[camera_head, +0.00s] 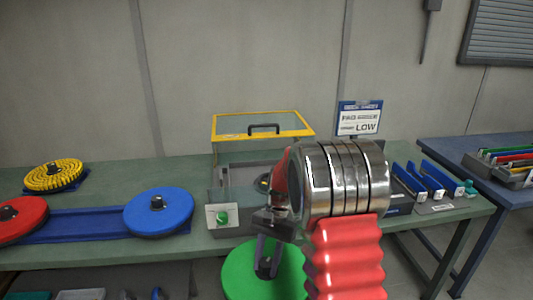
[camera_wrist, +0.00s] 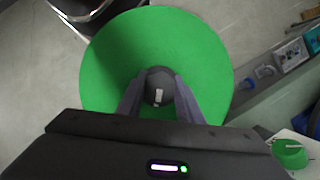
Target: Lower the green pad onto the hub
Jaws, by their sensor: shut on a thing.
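The green pad (camera_head: 243,270) is a round disc with a dark knob at its centre. My gripper (camera_head: 266,268) is shut on that knob and holds the pad in front of the table's near edge. In the wrist view the green pad (camera_wrist: 207,55) lies flat across the picture, with my gripper's fingers (camera_wrist: 158,92) on both sides of the dark knob. The hub (camera_head: 262,182) appears to be the dark round part inside the grey box under the yellow-framed clear lid; it is partly hidden by my arm.
A yellow-framed lid (camera_head: 262,124) with a handle stands over the box, which has a green knob (camera_head: 222,217) on its front. A blue pad (camera_head: 159,211), a red pad (camera_head: 20,218) and a yellow pad (camera_head: 53,176) lie at left. A sign (camera_head: 359,119) and blue-slotted rack (camera_head: 425,185) are at right.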

